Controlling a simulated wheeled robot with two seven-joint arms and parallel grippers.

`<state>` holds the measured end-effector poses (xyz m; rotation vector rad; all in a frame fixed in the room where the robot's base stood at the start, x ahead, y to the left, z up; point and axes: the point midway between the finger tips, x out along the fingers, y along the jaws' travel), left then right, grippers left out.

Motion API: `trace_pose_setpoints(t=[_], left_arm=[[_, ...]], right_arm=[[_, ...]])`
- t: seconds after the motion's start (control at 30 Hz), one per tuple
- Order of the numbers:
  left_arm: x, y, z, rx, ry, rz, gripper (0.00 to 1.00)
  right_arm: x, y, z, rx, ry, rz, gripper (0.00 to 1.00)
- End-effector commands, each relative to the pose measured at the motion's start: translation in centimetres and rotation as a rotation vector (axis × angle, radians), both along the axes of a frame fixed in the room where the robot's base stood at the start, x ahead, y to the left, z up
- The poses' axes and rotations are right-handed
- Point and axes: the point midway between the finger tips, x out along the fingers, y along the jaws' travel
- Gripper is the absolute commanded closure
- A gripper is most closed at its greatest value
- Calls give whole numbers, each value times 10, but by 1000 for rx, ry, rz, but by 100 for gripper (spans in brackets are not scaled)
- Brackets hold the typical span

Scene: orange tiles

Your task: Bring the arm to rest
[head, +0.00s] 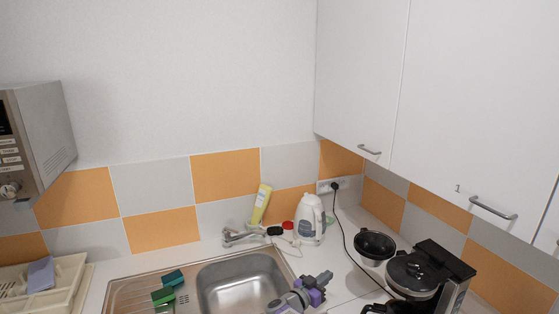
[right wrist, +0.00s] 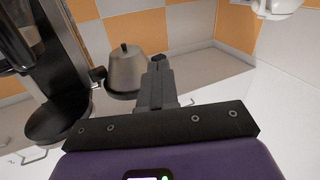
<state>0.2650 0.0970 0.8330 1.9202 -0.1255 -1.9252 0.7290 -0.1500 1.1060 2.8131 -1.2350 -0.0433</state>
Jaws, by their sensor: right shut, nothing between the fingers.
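My right gripper (head: 322,280) is low in the head view, in front of the counter by the sink's right edge. Its purple and grey body shows there. In the right wrist view its fingers (right wrist: 160,75) are together, with nothing between them. The gripper is apart from the pots and the coffee maker. My left gripper is in neither view.
The steel sink (head: 240,285) lies left of the gripper, with green sponges (head: 168,288) on its drainer. A white kettle (head: 310,220) stands behind. A coffee maker (head: 450,278) and black pot (head: 375,247) are right. Wall cupboards (head: 460,90) hang above.

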Motion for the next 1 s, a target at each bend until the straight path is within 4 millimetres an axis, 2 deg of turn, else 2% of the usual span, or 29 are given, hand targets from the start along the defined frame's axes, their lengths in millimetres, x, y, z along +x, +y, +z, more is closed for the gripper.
trace_pose_setpoints(t=[0.17, 0.27, 0.37, 0.4, 0.47, 0.57, 0.67, 0.7, 0.77, 0.8, 0.9, 1.0], left_arm=[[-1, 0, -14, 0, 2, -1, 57], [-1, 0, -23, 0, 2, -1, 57], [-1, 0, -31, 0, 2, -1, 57], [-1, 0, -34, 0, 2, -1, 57], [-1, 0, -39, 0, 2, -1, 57], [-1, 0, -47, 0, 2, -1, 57], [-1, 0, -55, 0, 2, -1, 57], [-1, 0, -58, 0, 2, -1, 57], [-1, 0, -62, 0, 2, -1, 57], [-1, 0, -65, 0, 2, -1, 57], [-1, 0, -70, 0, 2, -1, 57], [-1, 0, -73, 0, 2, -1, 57]], right_arm=[[-3, -13, -76, 42, 104, 175, 100], [-19, -15, -131, 110, 199, 299, 100], [-48, -13, -188, 211, 313, 413, 100], [-64, -11, -210, 257, 363, 453, 100], [-91, -7, -241, 333, 443, 508, 100], [-148, 1, -288, 478, 585, 582, 100], [-215, 13, -324, 632, 735, 636, 100], [-244, 17, -335, 696, 795, 650, 100], [-287, 25, -346, 787, 884, 666, 100], [-315, 29, -352, 844, 942, 674, 100], [-378, 40, -357, 970, 1068, 679, 100], [-425, 47, -354, 1060, 1162, 677, 100]])
